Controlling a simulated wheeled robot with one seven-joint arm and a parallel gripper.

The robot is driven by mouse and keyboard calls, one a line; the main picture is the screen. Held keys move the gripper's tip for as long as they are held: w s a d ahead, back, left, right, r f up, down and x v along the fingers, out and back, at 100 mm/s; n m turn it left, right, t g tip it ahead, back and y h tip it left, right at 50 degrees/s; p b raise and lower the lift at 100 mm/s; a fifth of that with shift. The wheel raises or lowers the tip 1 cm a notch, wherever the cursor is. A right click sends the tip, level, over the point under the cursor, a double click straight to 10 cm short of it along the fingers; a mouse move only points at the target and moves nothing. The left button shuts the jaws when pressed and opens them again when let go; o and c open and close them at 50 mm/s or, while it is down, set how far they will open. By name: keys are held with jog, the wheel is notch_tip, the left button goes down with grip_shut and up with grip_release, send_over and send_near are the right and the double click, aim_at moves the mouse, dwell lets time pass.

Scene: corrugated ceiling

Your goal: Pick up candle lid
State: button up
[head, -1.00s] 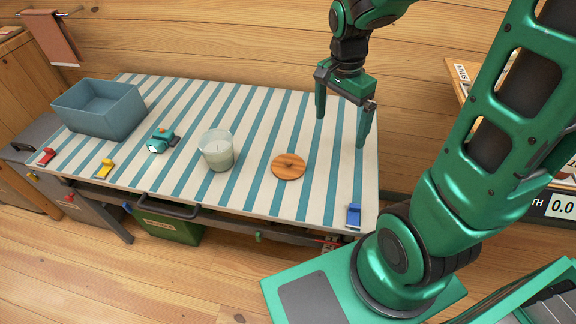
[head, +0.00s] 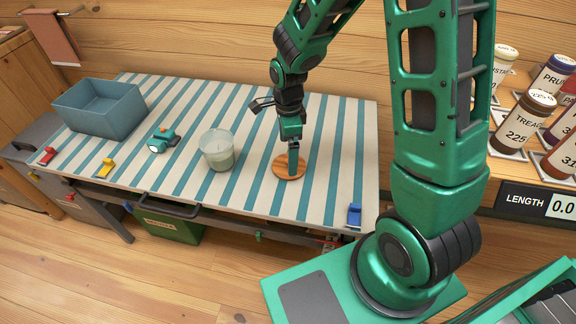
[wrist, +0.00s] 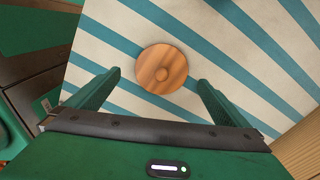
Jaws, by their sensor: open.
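In the wrist view the whole lid (wrist: 161,69) lies ahead of and between the two spread green fingers of my gripper (wrist: 158,85). My gripper is open and empty, above the lid, with a gap on both sides of it. The candle (head: 217,151), a glass jar with pale wax, stands open to the left of the lid.
A blue-grey bin (head: 110,118) stands at the left, near a teal toy (head: 161,140). Bottles (head: 524,120) stand at right.

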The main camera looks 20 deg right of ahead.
jog(key=shift+w+d+f, duration=0.1)
jog(key=shift+f, duration=1.25)
jog(key=shift+w+d+f, duration=0.1)
jog(key=shift+f, duration=1.2)
jog(key=c, duration=1)
